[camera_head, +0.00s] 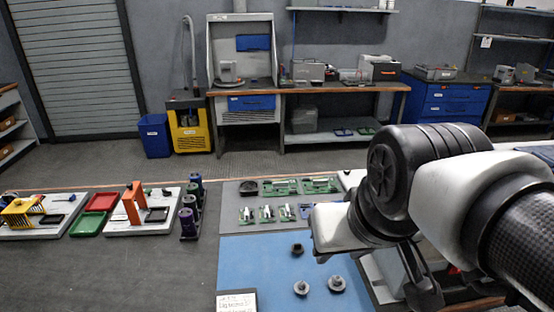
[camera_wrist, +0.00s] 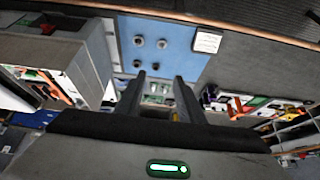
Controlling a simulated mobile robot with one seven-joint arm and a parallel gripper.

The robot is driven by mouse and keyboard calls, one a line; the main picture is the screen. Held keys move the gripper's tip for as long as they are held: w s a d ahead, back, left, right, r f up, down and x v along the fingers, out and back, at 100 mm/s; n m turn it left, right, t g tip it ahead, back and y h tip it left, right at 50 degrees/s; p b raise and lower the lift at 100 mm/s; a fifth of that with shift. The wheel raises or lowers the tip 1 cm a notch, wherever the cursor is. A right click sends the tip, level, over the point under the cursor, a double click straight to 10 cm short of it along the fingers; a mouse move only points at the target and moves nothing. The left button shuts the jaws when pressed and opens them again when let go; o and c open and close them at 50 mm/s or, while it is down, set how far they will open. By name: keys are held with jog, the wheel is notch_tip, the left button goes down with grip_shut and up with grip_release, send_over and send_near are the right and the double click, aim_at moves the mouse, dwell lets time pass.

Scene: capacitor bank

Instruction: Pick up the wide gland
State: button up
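Small round dark glands stand apart on a blue mat (camera_head: 245,262). In the head view, a black one (camera_head: 298,249) is at the back, and two with grey rims are nearer, one at left (camera_head: 300,287) and one at right (camera_head: 336,283). I cannot tell which is the wide gland. My gripper (camera_wrist: 158,82) is open and empty, its two fingers apart, above the bench. In the head view my arm hides part of the mat's right side.
A white label card (camera_head: 237,303) lies on the mat's front left. Green circuit boards (camera_head: 280,187) lie on a grey mat behind. The blue mat's left part is clear.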

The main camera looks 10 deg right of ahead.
jog(key=shift+o, duration=0.4)
jog(key=o, duration=0.4)
jog(key=shift+w+d+f, duration=0.1)
jog(key=shift+o, duration=0.9)
jog(key=w+d+f+n+g+h, duration=0.1)
jog(key=w+d+f+n+h, duration=0.1)
jog(key=n, duration=0.4)
jog(key=shift+w+d+f+g, duration=0.35)
jog(key=shift+w+f, duration=0.45)
jog(key=shift+w, duration=0.35)
jog(key=n+g+h+b, duration=0.2)
jog(key=n+b, duration=0.4)
jog(key=n, duration=1.2)
send_near(338, 277)
jog(key=x, duration=0.4)
jog(key=shift+s+d+f, duration=0.1)
jog(key=shift+s+f, duration=0.1)
jog(key=shift+f, duration=0.15)
jog(key=shift+w+b+x, duration=0.1)
jog(key=shift+b+x, duration=0.6)
jog(key=shift+x, duration=0.7)
jog(key=shift+w+b+x, duration=0.15)
jog(key=shift+b+x, duration=0.5)
jog(key=shift+x, duration=0.7)
